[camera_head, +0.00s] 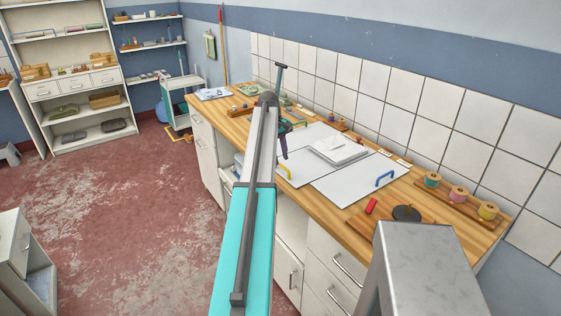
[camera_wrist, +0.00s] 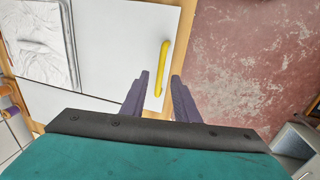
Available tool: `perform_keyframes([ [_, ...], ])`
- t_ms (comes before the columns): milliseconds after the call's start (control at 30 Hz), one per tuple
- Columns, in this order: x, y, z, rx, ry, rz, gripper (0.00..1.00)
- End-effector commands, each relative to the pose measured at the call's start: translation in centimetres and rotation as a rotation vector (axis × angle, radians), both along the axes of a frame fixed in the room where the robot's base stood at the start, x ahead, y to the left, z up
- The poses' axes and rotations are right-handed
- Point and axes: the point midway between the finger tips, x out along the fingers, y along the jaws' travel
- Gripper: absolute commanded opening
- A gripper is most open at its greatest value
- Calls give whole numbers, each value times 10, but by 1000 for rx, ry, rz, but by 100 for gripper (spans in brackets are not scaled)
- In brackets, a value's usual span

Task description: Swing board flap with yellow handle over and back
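The white board flap (camera_head: 292,173) lies flat on the wooden worktop. Its yellow handle (camera_head: 285,172) is at the near left edge. In the wrist view the handle (camera_wrist: 161,68) stands close to the flap's edge, beside the white flap surface (camera_wrist: 115,50). My gripper (camera_head: 284,150) is over the worktop's front edge, near the yellow handle. In the wrist view its two purple fingers (camera_wrist: 158,75) are apart, and the handle appears between and beyond their tips. I cannot tell the height gap. Nothing is held.
A second flap (camera_head: 347,186) with a blue handle (camera_head: 384,179) lies to the right. The red floor (camera_head: 140,200) is clear.

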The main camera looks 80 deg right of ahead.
Motion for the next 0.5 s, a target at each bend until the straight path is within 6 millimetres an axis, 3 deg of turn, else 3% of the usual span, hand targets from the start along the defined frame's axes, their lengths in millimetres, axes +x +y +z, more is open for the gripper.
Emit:
perform_keyframes([
  [200, -3, -2, -17, 0, 0, 0, 28],
  [500, -3, -3, -24, -1, -1, 0, 28],
])
